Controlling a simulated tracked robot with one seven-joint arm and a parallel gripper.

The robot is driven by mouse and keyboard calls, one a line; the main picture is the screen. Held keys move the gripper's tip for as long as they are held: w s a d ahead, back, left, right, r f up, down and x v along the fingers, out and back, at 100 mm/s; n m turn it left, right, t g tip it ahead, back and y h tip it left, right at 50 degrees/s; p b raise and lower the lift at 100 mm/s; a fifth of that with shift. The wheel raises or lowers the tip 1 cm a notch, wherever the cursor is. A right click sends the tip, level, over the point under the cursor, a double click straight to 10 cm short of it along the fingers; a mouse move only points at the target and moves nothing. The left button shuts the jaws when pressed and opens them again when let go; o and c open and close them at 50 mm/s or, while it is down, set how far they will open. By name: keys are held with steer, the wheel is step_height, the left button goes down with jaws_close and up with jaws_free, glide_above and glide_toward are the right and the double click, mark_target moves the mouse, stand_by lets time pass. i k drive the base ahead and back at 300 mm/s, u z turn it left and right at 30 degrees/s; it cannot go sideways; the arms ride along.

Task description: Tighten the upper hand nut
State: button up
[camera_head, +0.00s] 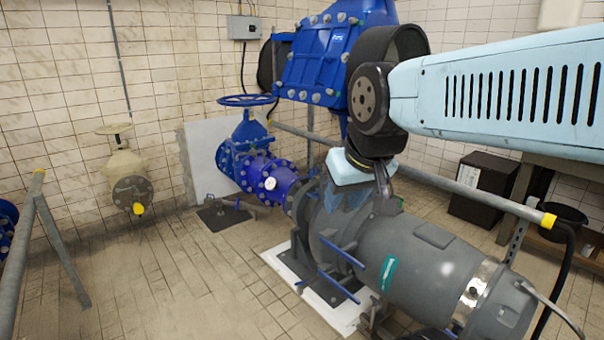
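The grey pump (420,262) lies on its side in the lower right of the head view. Two blue bar handles stick out from the near side of its flange. The higher one (346,252) slants down to the right, and the lower one (338,287) lies below it; both look like hand nuts. My arm comes in from the right and bends down at a dark wrist. My gripper (382,190) is at the top of the pump by the flange, above both handles. Its fingers are dark and mostly hidden, so I cannot tell whether they grip or touch anything there.
Blue pipework and a valve with a blue handwheel (247,100) stand behind the pump. A beige valve (128,175) is at the left wall. A grey rail with yellow ends (490,200) runs behind the pump.

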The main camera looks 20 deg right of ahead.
mark_target(315, 172)
steer(key=u, duration=0.05)
steer(key=i, duration=1)
steer(key=z, duration=0.05)
